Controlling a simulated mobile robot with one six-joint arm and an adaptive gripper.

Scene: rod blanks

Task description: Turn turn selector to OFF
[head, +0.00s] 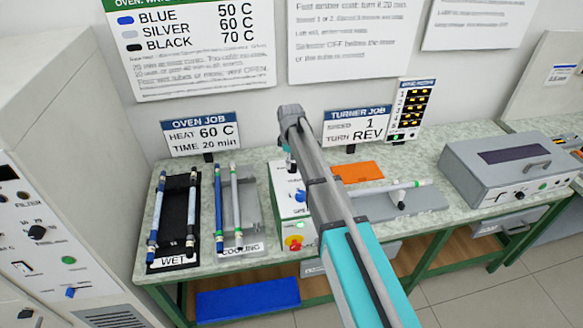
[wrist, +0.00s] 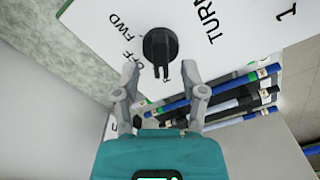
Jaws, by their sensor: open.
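The turn selector (wrist: 160,45) is a black round knob on a white panel (wrist: 245,35) in the wrist view. FWD and OFF are printed to its left and TURN to its right. The knob's narrow end points down in the picture, toward my gripper; I cannot tell which label it is set to. My gripper (wrist: 160,72) is open, its two grey fingertips to either side of the knob's lower end, with nothing held. Contact cannot be told. In the head view, my arm partly covers the white turner box (head: 283,183), and the selector cannot be made out there.
A red button on yellow (head: 294,243) sits low on the turner box. The cooling rack (head: 254,211) and wet tray (head: 174,222) with rods stand to its left. An orange mat (head: 357,172) and a grey fixture (head: 425,200) lie right. The TURNER JOB sign (head: 357,127) reads speed 1, turn REV.

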